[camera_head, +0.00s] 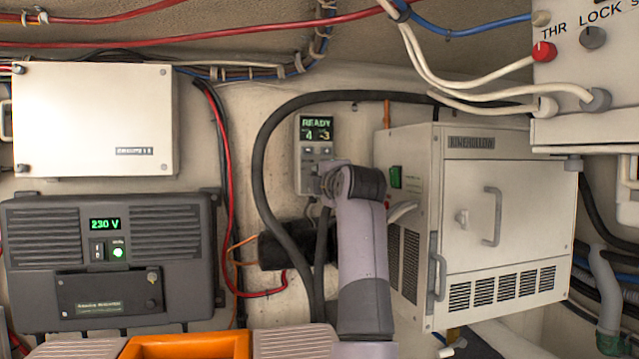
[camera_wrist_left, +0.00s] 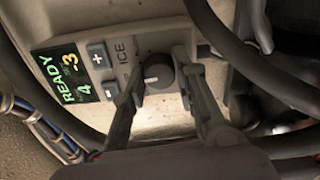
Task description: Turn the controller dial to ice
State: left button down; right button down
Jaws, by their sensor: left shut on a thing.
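The controller (camera_head: 313,135) is a small pale panel on the back wall with a green and yellow display reading READY, 4 and -3. In the left wrist view the controller (camera_wrist_left: 120,70) appears turned sideways, with plus and minus buttons and the printed word ICE. Its dark round dial (camera_wrist_left: 160,72) has a pale pointer mark facing the display side; the exact setting is unclear. My left gripper (camera_wrist_left: 160,66) is shut on the dial, one finger on each side. In the head view my left arm's end hides the dial and the controller's lower part. My right gripper is not in view.
A dark cable (camera_head: 262,150) loops around the controller, and passes close to my fingers in the wrist view. A cream cabinet (camera_head: 470,230) stands close on the right. A black 230 V unit (camera_head: 110,260) and a white box (camera_head: 95,110) are on the left.

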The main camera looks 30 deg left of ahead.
pick_arm(q)
jog(key=m+b, duration=0.1)
jog(key=m, duration=0.4)
jog(key=shift+f, duration=0.15)
jog(key=shift+m, duration=0.3)
jog(key=shift+w, duration=0.1)
jog(key=c, duration=1.7)
grip_release()
jog(key=o, duration=0.4)
jog(key=shift+d, duration=0.1)
jog(key=v, duration=1.2)
